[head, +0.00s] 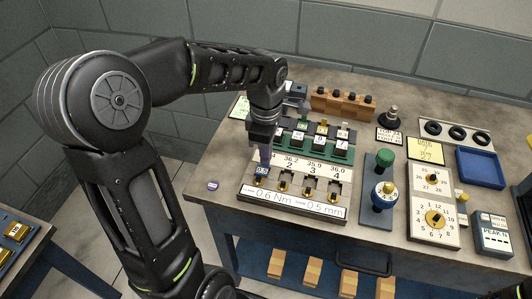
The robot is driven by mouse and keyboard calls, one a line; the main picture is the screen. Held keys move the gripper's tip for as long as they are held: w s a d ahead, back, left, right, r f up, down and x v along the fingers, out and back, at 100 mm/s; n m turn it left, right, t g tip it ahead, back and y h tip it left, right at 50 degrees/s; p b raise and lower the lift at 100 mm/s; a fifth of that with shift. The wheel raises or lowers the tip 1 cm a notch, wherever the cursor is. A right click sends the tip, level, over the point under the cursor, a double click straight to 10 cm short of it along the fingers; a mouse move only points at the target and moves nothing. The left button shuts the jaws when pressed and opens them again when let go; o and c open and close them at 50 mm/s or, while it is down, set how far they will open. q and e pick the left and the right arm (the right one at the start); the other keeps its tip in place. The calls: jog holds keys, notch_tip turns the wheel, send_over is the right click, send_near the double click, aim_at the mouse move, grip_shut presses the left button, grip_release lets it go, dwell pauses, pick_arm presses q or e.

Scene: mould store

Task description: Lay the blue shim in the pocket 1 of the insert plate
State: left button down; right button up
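The insert plate (290,205) lies near the table's front edge, a pale block with a row of pockets; the numbers 2, 3 and 4 show, and the leftmost number is hidden by my gripper. My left gripper (264,158) points down over the leftmost pocket. A small blue piece with pale marking, seemingly the blue shim (262,170), shows at that pocket just below the fingertips. I cannot tell whether the fingers are on it or apart, or whether it lies flat. My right gripper is not in view.
A green rack (310,143) with several labelled pieces stands behind the plate. A small purple disc (212,185) lies left of it. Right are a green knob (385,158), a dial panel (433,218), a blue tray (480,167) and a meter (493,235). A wooden block (342,102) stands behind.

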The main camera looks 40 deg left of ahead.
pick_arm(q)
jog(key=shift+f+b, duration=0.8)
jog(key=shift+f, duration=0.15)
dwell(0.9)
jog(key=c, duration=1.6)
grip_release()
jog(key=shift+o, duration=0.2)
jog(key=shift+f, duration=0.1)
jog(key=c, duration=0.4)
jog(key=shift+o, duration=0.2)
jog(key=shift+s, duration=0.15)
jog(key=shift+r+p, duration=0.45)
jog(key=shift+r, duration=0.4)
